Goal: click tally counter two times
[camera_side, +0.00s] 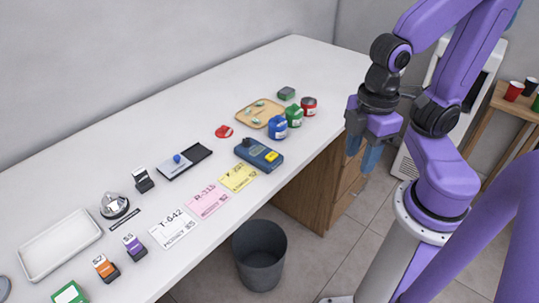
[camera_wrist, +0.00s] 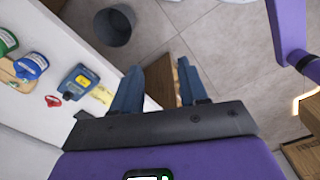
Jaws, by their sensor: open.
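No object is clearly readable as the tally counter. A blue device with a yellow part (camera_side: 259,152) lies near the counter's front edge, and it also shows in the wrist view (camera_wrist: 80,82). A small black item with a pale face (camera_side: 142,180) stands farther left, behind the cards. Either may be the counter; I cannot tell. My gripper (camera_side: 363,156) hangs fingers-down beyond the counter's front edge, right of the blue device and apart from everything. In the wrist view its two blue fingers (camera_wrist: 158,82) are spread, with nothing held between them.
Blue (camera_side: 278,127), green (camera_side: 294,115) and red (camera_side: 308,106) jars stand near the edge beside a tan tray (camera_side: 246,115). Colored cards (camera_side: 174,228), a bell (camera_side: 114,205) and a white tray (camera_side: 44,253) lie leftward. A bin (camera_side: 260,255) stands on the floor.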

